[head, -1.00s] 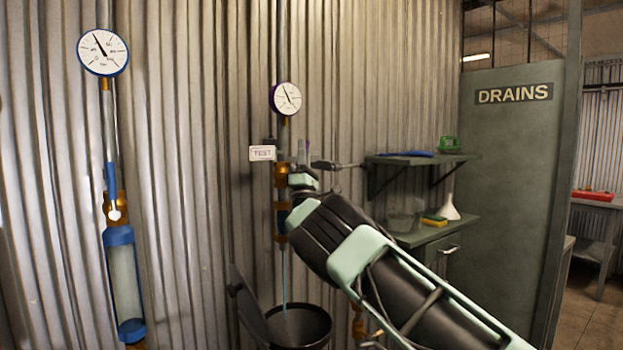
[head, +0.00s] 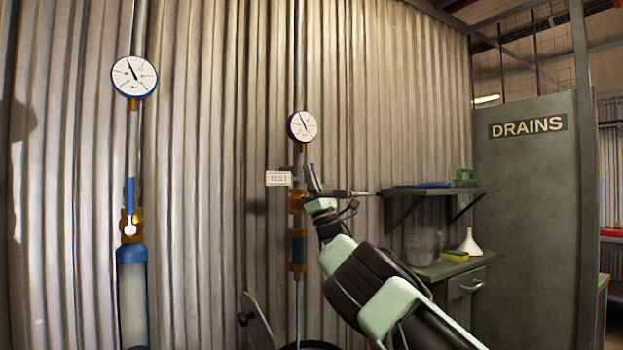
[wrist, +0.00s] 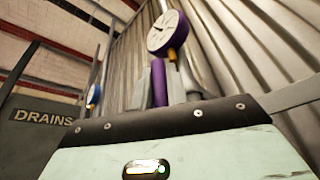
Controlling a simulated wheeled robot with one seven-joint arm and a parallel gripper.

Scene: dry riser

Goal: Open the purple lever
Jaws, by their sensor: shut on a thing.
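The purple lever (wrist: 158,82) stands up between the two fingers of my gripper (wrist: 165,90) in the wrist view. My gripper is shut on it. In the head view my gripper (head: 313,180) is at the brass valve (head: 296,202) on the middle pipe, beside the TEST sign. Only a small purple tip of the lever shows there; the fingers hide the rest. The purple-rimmed gauge (head: 302,126) is above the valve, and it also shows in the wrist view (wrist: 167,33).
A blue-rimmed gauge (head: 134,77) and a blue-levered valve (head: 131,222) are on the left pipe. The TEST sign (head: 279,178) is close to my gripper. A thin stream (head: 297,310) runs down below the middle pipe. Shelves (head: 440,190) stand to the right.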

